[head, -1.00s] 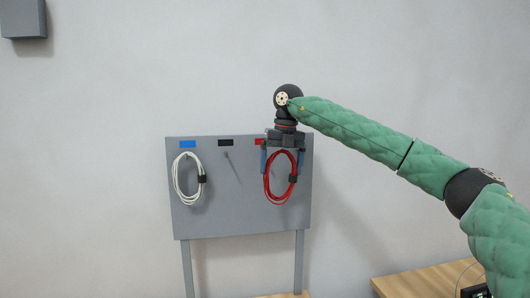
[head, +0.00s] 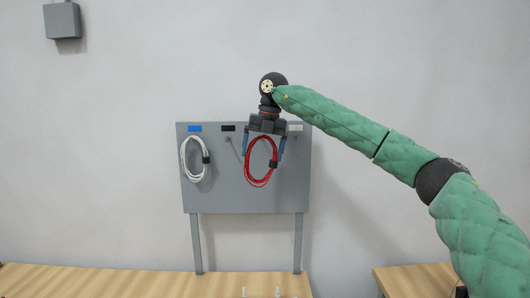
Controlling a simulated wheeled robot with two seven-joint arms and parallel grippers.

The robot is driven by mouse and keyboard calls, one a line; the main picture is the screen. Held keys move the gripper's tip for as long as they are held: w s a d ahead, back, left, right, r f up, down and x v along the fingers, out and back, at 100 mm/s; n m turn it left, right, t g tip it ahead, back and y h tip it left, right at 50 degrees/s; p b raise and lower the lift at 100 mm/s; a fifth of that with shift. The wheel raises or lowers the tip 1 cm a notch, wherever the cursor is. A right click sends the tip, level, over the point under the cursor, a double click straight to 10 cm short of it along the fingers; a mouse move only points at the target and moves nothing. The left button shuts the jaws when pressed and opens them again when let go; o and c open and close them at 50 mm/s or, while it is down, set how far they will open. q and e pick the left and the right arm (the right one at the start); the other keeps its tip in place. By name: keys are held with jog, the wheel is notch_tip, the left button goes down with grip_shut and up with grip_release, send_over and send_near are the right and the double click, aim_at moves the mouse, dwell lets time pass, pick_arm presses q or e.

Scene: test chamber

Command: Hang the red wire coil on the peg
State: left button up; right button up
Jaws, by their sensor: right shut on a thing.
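The red wire coil (head: 261,183), an upright loop with a black band on its right side, is in front of the grey board (head: 240,203), right of centre. My right gripper (head: 263,150) points down over it, with one blue finger on each side, shut on the coil's upper part. No red label shows now; the gripper covers part of the board's top. Any peg behind the coil is hidden, and I cannot tell whether the coil touches one. A bare peg (head: 228,139) sticks out under the black label (head: 228,128). My left gripper is out of view.
A white coil (head: 184,160) hangs at the board's left under a blue label (head: 194,128). A white label (head: 295,128) is at the top right. The board stands on two legs behind a wooden table (head: 130,280). A grey box (head: 62,20) is on the wall.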

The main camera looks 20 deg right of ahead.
aim_at(260, 147)
jog(key=shift+w+a, duration=0.1)
jog(key=shift+w, duration=0.1)
jog(key=w+p, duration=0.1)
jog(key=w, duration=0.1)
jog(key=w+d+p, duration=0.1)
jog(key=w+p, duration=0.1)
jog(key=w, duration=0.1)
jog(key=w+p, duration=0.1)
jog(key=w, duration=0.1)
jog(key=shift+w+d+f+p, duration=0.3)
jog(key=shift+w+d+p, duration=0.05)
jog(key=shift+p, duration=0.05)
jog(key=shift+w+d+f, duration=0.1)
jog(key=shift+w+f, duration=0.05)
jog(key=shift+w, duration=0.3)
jog(key=shift+w+d+f, duration=0.15)
jog(key=shift+w+f, duration=0.2)
jog(key=shift+w, duration=0.15)
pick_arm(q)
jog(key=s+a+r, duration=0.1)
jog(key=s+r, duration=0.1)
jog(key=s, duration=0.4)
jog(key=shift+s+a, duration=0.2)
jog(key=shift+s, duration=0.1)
